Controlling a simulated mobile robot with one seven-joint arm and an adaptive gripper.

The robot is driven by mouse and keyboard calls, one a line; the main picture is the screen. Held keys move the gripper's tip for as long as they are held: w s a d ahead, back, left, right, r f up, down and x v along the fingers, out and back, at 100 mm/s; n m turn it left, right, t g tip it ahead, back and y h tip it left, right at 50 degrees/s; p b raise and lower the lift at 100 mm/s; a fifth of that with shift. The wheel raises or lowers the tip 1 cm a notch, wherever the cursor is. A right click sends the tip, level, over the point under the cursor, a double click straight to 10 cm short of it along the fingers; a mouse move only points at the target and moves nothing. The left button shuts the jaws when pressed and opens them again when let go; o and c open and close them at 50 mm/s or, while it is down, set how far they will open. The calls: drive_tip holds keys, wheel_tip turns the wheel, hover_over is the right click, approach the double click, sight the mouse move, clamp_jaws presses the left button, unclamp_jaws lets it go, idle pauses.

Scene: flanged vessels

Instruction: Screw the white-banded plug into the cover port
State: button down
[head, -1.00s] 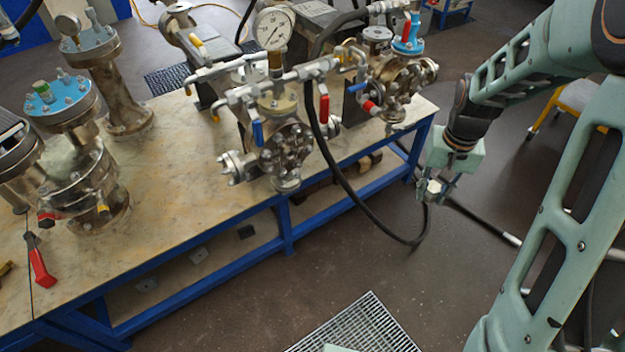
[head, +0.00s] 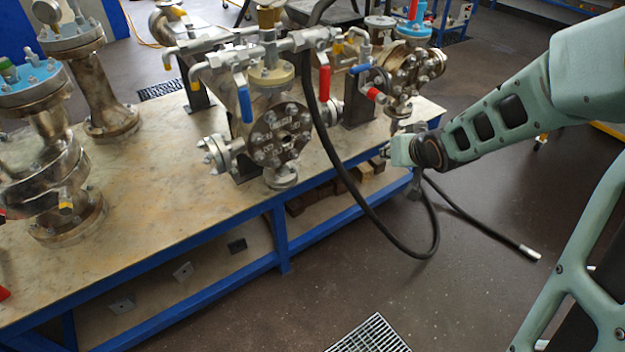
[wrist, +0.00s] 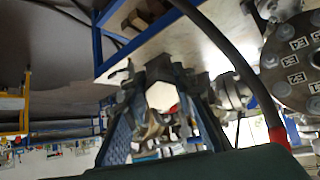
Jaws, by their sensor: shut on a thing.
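My gripper (head: 384,149) is at the right end of the bench in the head view, pointing left and clear of the vessels. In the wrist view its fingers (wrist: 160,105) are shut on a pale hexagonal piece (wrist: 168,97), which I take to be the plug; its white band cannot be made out. The bolted round cover (head: 279,134) is on the front of the middle vessel, to the left of my gripper and apart from it. A dark port (head: 284,136) shows near its centre. In the wrist view the cover (wrist: 290,62) has labelled bolts and is partly cut off at right.
A black hose (head: 345,185) hangs down from the middle vessel, between the cover and my gripper; it also crosses the wrist view (wrist: 235,60). A red-handled valve (head: 324,83) and a blue-handled valve (head: 244,98) hang above the cover. Another flanged vessel (head: 405,70) stands behind my gripper.

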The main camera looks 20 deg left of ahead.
drive_tip(key=s+a+n+t+y+b, duration=0.1)
drive_tip(key=s+a+n+y+b, duration=0.1)
drive_tip(key=a+b, duration=0.3)
drive_tip(key=s+a+n+y+b, duration=0.2)
drive_tip(key=s+a+y+b, duration=0.2)
drive_tip(key=a+y+b, duration=0.1)
drive_tip(key=s+a+f+n+t+y+b, duration=0.1)
drive_tip(key=s+a+n+y+b, duration=0.1)
drive_tip(key=a+b, duration=0.5)
drive_tip(key=shift+s+a+t+y, duration=0.3)
drive_tip(key=shift+s+y, duration=0.1)
drive_tip(key=shift+y, duration=0.4)
drive_tip(key=shift+f, duration=0.15)
drive_tip(key=shift+b+x, duration=0.75)
drive_tip(key=shift+x, duration=1.75)
drive_tip(key=shift+w+a, duration=0.15)
drive_tip(key=shift+w, duration=0.05)
drive_tip(key=shift+b+x, duration=0.4)
drive_tip(key=shift+x, duration=0.35)
